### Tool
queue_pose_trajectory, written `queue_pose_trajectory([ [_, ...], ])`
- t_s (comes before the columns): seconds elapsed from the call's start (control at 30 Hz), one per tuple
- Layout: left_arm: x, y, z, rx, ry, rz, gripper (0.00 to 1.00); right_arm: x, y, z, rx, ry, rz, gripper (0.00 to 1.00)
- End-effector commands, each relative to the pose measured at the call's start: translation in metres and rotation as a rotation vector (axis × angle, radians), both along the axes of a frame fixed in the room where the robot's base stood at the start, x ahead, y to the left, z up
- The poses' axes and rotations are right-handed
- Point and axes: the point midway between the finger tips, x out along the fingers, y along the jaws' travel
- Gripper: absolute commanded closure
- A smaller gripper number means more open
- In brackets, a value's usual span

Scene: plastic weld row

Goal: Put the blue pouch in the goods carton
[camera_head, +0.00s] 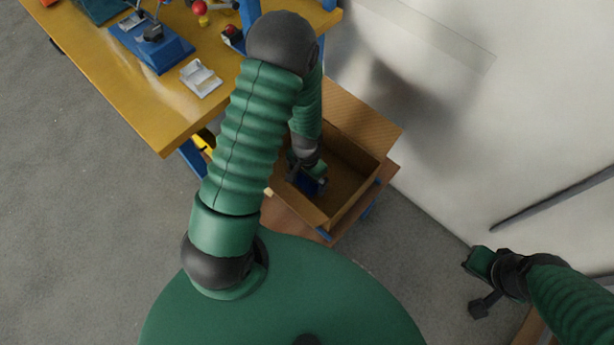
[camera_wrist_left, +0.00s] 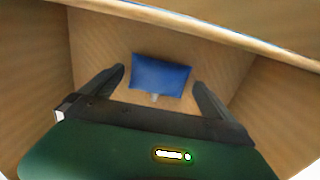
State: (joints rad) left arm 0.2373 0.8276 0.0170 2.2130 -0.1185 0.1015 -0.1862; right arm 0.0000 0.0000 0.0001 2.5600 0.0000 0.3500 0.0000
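The goods carton (camera_head: 352,165) is an open brown cardboard box with a flap raised at the back. My left gripper (camera_head: 306,178) reaches down into it. The blue pouch (camera_head: 309,185) shows inside the carton, partly hidden by the gripper. In the left wrist view the blue pouch (camera_wrist_left: 161,74) lies between and just beyond the two fingertips of my left gripper (camera_wrist_left: 160,82), with a small gap on each side. The fingers are spread. Whether the pouch rests on the carton floor is hard to tell. My right gripper (camera_head: 474,285) is empty, its fingers apart, far from the carton.
The carton stands on a brown-topped stand (camera_head: 290,222) with blue legs. A yellow workbench (camera_head: 130,95) at upper left holds a blue fixture (camera_head: 160,50) and a white bracket (camera_head: 200,78). A pale wall (camera_head: 450,110) is on the right. Grey floor is clear at left.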

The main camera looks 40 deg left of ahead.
Motion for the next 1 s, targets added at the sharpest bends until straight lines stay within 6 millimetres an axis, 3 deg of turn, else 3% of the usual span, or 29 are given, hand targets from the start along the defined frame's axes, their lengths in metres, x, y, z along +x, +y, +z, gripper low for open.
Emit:
queue_pose_trajectory([
  [0.27, 0.0, 0.0, 0.006, 0.0, -0.001, 0.0, 0.0, 0.0, 0.0, 0.003, 0.0, 0.0, 0.0, 1.0],
  [0.37, 0.001, 0.0, 0.024, 0.001, -0.003, 0.0, 0.0, 0.0, 0.0, 0.011, 0.0, 0.0, 0.0, 1.0],
  [0.63, 0.001, 0.001, 0.095, 0.001, -0.005, 0.001, 0.0, 0.0, 0.0, 0.037, 0.0, 0.0, 0.0, 1.0],
  [0.87, 0.001, -0.001, 0.124, 0.001, -0.002, 0.0, 0.0, 0.0, 0.0, 0.044, 0.0, 0.0, 0.0, 1.0],
  [1.0, 0.003, -0.013, 0.153, 0.015, -0.05, 0.008, 0.0, 0.0, 0.0, 0.043, 0.0, 0.0, 0.0, 1.0],
])
